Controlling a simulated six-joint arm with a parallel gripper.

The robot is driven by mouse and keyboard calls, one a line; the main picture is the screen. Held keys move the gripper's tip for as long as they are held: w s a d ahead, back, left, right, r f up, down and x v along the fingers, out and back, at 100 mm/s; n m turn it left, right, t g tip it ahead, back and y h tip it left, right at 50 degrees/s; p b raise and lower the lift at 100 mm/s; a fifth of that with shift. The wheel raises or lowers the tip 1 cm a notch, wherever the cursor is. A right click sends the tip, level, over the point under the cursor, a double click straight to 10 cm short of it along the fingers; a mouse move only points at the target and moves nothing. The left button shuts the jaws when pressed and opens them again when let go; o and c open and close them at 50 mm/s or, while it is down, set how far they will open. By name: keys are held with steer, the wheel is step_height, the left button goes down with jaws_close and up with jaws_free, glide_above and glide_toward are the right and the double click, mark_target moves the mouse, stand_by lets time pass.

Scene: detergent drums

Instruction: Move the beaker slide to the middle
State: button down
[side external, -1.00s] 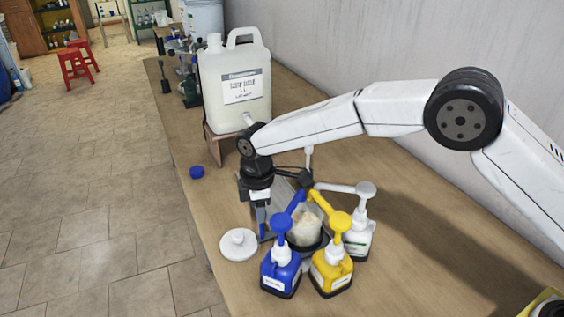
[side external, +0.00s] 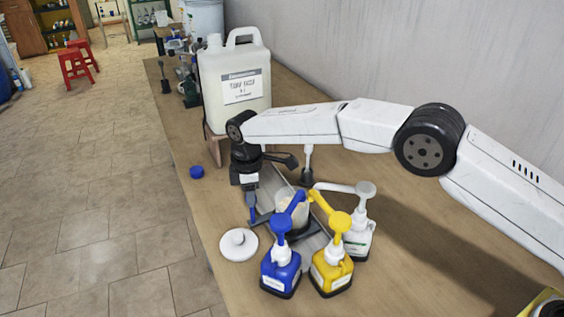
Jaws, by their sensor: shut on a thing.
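The beaker (side external: 288,208) holds pale contents and stands upright on a dark slide base on a grey metal rail (side external: 268,182). The blue pump bottle's spout partly hides it. My gripper (side external: 254,220) points down at the left side of the beaker and is shut on the slide's left edge. The exact contact is small and hard to make out. Bare rail shows both behind the beaker and in front of it.
Blue (side external: 281,272), yellow (side external: 332,268) and white (side external: 358,238) pump bottles crowd the rail's front end. A white lid (side external: 238,244) lies left. A large jug (side external: 234,88) on a wooden stand is behind. A blue cap (side external: 196,172) lies near the table edge.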

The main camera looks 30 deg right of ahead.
steer(key=shift+w+a+r, duration=0.1)
steer(key=shift+w+a, duration=0.05)
steer(key=shift+w, duration=0.9)
steer(key=shift+c, duration=1.9)
jaws_free()
steer(key=shift+r, duration=0.1)
step_height(320, 180, up, 8)
steer(key=shift+f, duration=0.25)
